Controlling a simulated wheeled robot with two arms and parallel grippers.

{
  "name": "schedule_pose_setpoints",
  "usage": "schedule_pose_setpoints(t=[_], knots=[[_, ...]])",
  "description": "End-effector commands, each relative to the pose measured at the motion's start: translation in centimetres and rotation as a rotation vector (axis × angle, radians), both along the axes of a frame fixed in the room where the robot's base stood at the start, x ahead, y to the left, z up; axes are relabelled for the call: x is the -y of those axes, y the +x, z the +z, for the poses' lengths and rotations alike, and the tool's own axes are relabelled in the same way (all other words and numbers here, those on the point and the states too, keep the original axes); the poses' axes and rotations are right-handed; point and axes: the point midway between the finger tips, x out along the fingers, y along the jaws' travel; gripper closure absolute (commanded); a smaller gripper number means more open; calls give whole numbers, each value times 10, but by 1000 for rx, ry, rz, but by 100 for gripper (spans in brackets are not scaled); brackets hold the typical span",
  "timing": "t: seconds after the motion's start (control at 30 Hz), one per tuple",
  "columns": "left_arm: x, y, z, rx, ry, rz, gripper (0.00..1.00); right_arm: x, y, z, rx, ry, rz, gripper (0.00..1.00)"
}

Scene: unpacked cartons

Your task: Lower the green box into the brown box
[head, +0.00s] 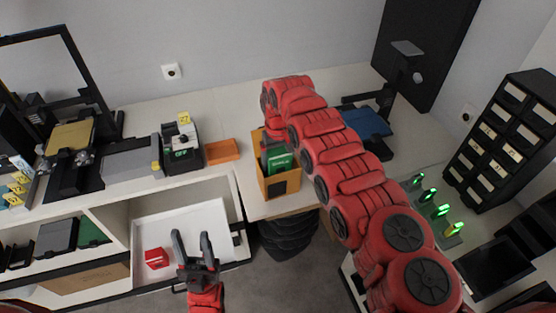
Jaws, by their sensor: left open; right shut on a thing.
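The brown box (281,186) stands open at the front edge of the white worktop. The green box (280,163) shows inside its opening, below the rim at the front; its lower part is hidden by the brown box's front wall. My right gripper (272,148) reaches down from above into the brown box's opening and is shut on the green box; its fingers are partly hidden by my arm. My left gripper (193,245) is open and empty, in front of the worktop near the white drawer.
An orange tray (222,151) and a black device (182,150) stand left of the brown box. A red box (156,258) lies in the open white drawer (200,220). A black drawer cabinet (505,135) stands at the right.

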Motion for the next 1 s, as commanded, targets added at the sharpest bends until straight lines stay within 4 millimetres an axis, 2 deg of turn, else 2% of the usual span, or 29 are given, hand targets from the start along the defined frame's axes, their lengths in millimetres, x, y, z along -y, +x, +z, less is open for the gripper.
schedule_pose_setpoints(t=[0.47, 0.5, 0.53, 1.0], knots=[[0, 0, -12, 0, 0, 0, 50, 0, 0, -16, 0, 0, 0, 72], [0, 0, -11, 0, 0, 0, 50, 0, 0, -14, 0, 0, 0, 6], [0, 0, -11, 0, 0, 0, 50, 0, 0, -14, 0, 0, 0, 0], [0, 0, -11, 0, 0, 0, 50, 0, 0, -14, 0, 0, 0, 0]])
